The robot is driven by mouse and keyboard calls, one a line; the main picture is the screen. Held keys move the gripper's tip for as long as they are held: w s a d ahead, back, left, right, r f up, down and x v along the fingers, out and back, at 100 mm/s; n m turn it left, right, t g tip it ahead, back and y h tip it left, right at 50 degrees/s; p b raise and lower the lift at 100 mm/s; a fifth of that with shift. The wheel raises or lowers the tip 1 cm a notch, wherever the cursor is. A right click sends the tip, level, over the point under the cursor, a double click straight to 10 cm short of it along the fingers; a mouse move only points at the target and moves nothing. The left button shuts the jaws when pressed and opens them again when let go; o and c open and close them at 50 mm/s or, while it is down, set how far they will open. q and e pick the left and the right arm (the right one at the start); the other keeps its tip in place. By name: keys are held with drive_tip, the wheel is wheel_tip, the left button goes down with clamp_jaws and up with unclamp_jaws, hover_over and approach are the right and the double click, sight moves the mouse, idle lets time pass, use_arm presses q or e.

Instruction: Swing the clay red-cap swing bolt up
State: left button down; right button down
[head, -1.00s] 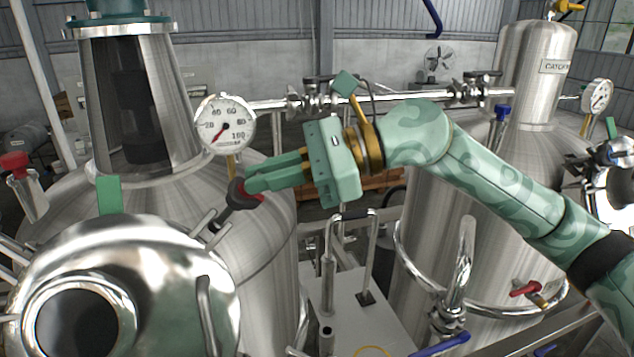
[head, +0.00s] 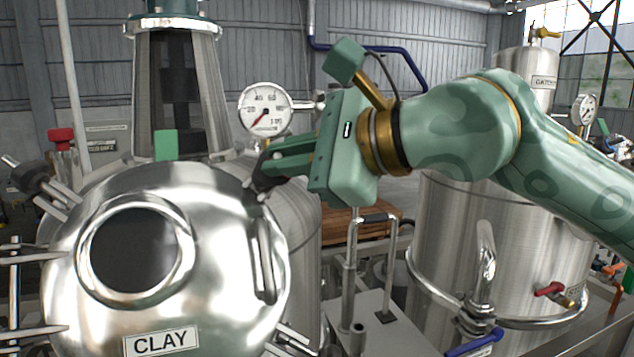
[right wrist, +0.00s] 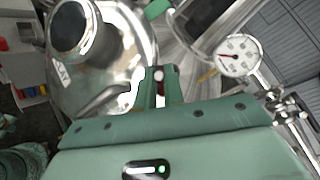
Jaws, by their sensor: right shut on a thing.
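The round steel lid (head: 225,225) bears a CLAY label (head: 162,341); it also shows in the right wrist view (right wrist: 118,75). My right gripper (head: 268,168) is shut on the red-cap swing bolt at the lid's upper right rim. Of this bolt, the dark knob (head: 262,180) shows at the fingertips, close against the lid edge. Its red cap is mostly hidden by the fingers in the head view. In the right wrist view a little red shows between the fingers (right wrist: 159,86). My left gripper is not in view.
A bar handle (head: 264,258) stands on the lid's right side. A pressure gauge (head: 265,109) is just above my right gripper, beside the glass-sided column (head: 180,90). Another dark-knobbed swing bolt (head: 32,180) sticks out at the lid's left. A steel tank (head: 510,235) stands to the right.

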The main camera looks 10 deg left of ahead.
drive_tip(key=shift+s+a+f, duration=0.2)
drive_tip(key=shift+s+f, duration=0.05)
drive_tip(key=shift+f, duration=0.25)
drive_tip(key=shift+s+a+b, duration=0.1)
drive_tip(key=shift+s+b, duration=0.2)
drive_tip(key=shift+b, duration=0.15)
drive_tip(key=shift+f, duration=0.1)
drive_tip(key=c, duration=1.5)
unclamp_jaws()
drive_tip(key=shift+s+a, duration=0.1)
drive_tip(key=shift+r, duration=0.2)
drive_tip(key=b+v, duration=0.2)
drive_tip(key=v, duration=1.4)
drive_tip(key=shift+b, duration=0.35)
